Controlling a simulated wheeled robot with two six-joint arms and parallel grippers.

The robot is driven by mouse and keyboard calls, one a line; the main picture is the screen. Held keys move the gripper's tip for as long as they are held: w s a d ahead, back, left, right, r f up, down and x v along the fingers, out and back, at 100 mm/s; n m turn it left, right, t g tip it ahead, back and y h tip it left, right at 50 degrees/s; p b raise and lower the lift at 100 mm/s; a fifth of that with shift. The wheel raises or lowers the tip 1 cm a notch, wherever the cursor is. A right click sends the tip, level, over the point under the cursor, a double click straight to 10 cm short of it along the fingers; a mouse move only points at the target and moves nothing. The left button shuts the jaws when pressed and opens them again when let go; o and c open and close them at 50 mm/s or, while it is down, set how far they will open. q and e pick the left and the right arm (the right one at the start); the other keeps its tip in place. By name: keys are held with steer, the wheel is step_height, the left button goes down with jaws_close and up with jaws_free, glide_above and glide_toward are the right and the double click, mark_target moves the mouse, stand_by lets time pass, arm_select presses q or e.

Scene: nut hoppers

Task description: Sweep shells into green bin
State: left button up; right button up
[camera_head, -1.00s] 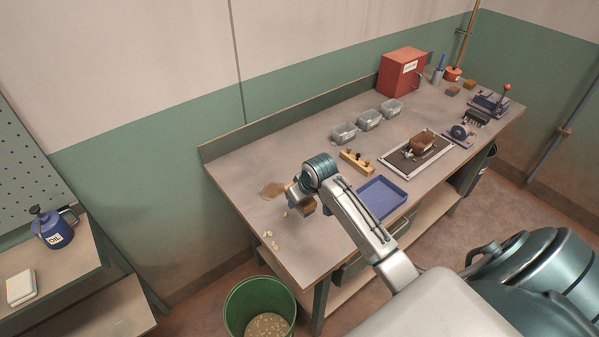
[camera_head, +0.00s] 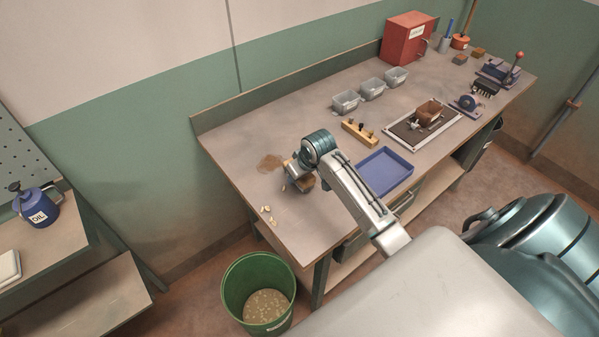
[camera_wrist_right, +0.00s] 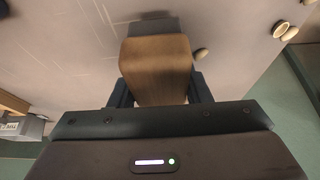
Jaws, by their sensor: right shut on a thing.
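My right gripper (camera_wrist_right: 160,88) is shut on a brown wooden block-like tool (camera_wrist_right: 157,65) with a dark grey end, probably a brush. In the head view the right gripper (camera_head: 299,176) is low over the near left part of the bench. The tool (camera_head: 304,185) shows partly beside it. Several pale shells (camera_head: 266,209) lie on the bench left of the gripper, near the left end. In the wrist view one shell (camera_wrist_right: 201,54) is close beside the tool and others (camera_wrist_right: 282,30) lie farther right. The green bin (camera_head: 236,292) stands on the floor below that end, with tan bits inside.
A flat brown patch (camera_head: 270,162) lies behind the gripper. A blue tray (camera_head: 384,173), a wooden block with knobs (camera_head: 359,133) and grey bins (camera_head: 346,102) stand farther right. A side bench with an oil can (camera_head: 38,209) is at left.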

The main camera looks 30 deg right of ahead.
steer(key=shift+f, duration=0.45)
arm_select(q)
steer(key=shift+s+a+f, duration=0.1)
steer(key=shift+s, duration=0.4)
steer(key=shift+s+a+f, duration=0.1)
steer(key=shift+s, duration=0.4)
arm_select(e)
steer(key=shift+f, duration=0.1)
steer(key=shift+f, duration=0.2)
arm_select(q)
steer(key=shift+w+f, duration=0.1)
steer(key=shift+w, duration=0.35)
arm_select(e)
steer(key=shift+f, duration=0.25)
steer(key=shift+a, duration=0.1)
